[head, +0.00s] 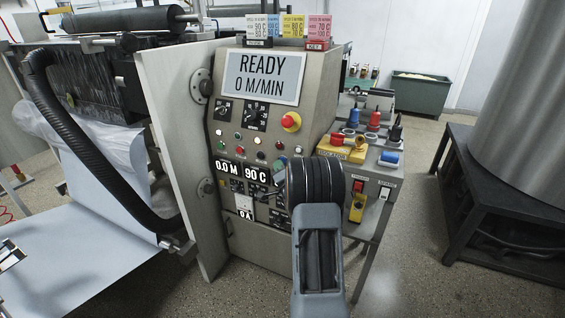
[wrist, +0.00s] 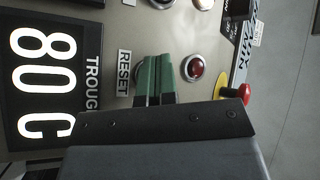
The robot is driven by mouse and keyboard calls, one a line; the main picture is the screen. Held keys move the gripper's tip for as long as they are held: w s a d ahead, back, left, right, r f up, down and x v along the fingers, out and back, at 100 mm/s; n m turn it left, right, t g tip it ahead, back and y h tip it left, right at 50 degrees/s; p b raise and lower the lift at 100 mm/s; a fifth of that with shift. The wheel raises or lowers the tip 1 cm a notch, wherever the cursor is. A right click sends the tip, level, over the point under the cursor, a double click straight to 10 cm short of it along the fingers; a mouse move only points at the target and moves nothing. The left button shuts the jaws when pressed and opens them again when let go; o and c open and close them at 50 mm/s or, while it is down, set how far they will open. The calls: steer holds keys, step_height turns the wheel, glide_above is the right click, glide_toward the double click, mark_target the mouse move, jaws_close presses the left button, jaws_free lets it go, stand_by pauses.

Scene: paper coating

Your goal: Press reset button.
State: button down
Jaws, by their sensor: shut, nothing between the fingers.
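In the wrist view, the RESET label (wrist: 124,72) is on the beige control panel. My gripper (wrist: 154,62) is shut and empty, its green fingers together just right of the label. The fingertips cover the spot beside the label, so the reset button itself is hidden. I cannot tell whether the tips touch it. In the head view, my arm stands in front of the panel's lower right, and my gripper is mostly hidden behind it.
A red indicator (wrist: 195,68) is right of my fingers, and a lit display (wrist: 45,85) is to the left. In the head view, a red emergency knob (head: 291,121) sits higher, below the READY screen (head: 263,77). A side table (head: 385,170) holds tools at the right.

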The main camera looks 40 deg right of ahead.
steer(key=shift+a, duration=0.1)
steer(key=shift+s+a, duration=0.4)
steer(key=shift+a, duration=0.2)
steer(key=shift+b, duration=0.3)
steer(key=shift+s+a+b, duration=0.2)
steer(key=shift+s+a, duration=0.2)
steer(key=shift+a, duration=0.35)
steer(key=shift+s+a+b, duration=0.15)
steer(key=shift+s+a, duration=0.2)
steer(key=shift+a, duration=0.35)
steer(key=shift+s+a+b, duration=0.2)
steer(key=shift+s+a, duration=0.2)
steer(key=shift+a, duration=0.35)
